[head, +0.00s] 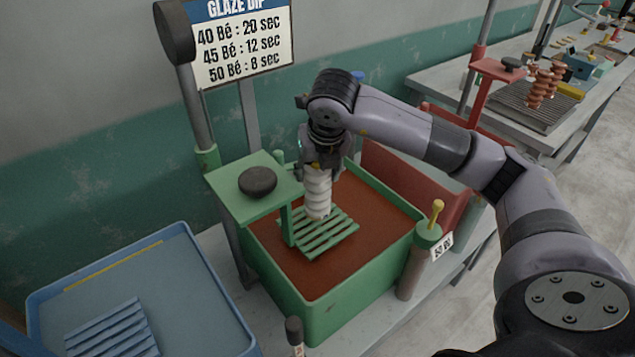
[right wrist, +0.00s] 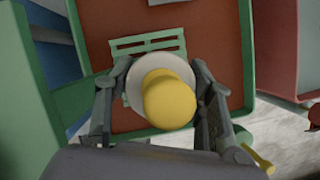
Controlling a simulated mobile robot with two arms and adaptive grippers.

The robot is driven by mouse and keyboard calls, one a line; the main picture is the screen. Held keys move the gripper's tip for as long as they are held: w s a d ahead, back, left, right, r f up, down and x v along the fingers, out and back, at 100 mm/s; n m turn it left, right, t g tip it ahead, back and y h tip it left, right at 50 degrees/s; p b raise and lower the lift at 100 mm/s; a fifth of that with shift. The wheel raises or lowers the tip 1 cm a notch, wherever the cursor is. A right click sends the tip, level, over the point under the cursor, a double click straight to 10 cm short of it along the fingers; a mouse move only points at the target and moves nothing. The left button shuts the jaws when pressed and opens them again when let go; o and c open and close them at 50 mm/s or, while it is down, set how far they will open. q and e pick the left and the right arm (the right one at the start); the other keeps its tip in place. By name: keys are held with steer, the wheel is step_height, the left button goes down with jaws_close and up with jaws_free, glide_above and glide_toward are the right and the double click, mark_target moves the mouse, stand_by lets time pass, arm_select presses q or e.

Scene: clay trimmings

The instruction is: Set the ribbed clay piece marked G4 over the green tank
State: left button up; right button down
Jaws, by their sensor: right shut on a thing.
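A white ribbed clay piece (head: 317,193) is held upright in my right gripper (head: 322,165), over the green slatted rack in the green tank (head: 330,307). The right wrist view shows its yellow top (right wrist: 170,98) and pale round body between the two fingers (right wrist: 160,100). No G4 mark can be read on it. The tank holds brown-red liquid (head: 375,210). The slatted rack (head: 325,235) hangs on a green post at the tank's left. Whether the piece's lower end touches the rack, I cannot tell. My left gripper is not in view.
A blue tank (head: 245,345) with its own slatted rack (head: 112,330) stands at the left. A red tank (head: 410,180) stands behind at the right. A yellow-knobbed cylinder (head: 427,235) stands at the green tank's right corner. A green plate with a dark knob (head: 257,181) overhangs the tank's left side.

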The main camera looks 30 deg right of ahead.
step_height(320, 180, down, 4)
steer(key=shift+f+p, duration=0.15)
steer(key=shift+p, duration=0.25)
steer(key=c, duration=0.7)
jaws_free()
steer(key=shift+c, duration=0.2)
steer(key=b+v, duration=0.2)
steer(key=v, duration=1)
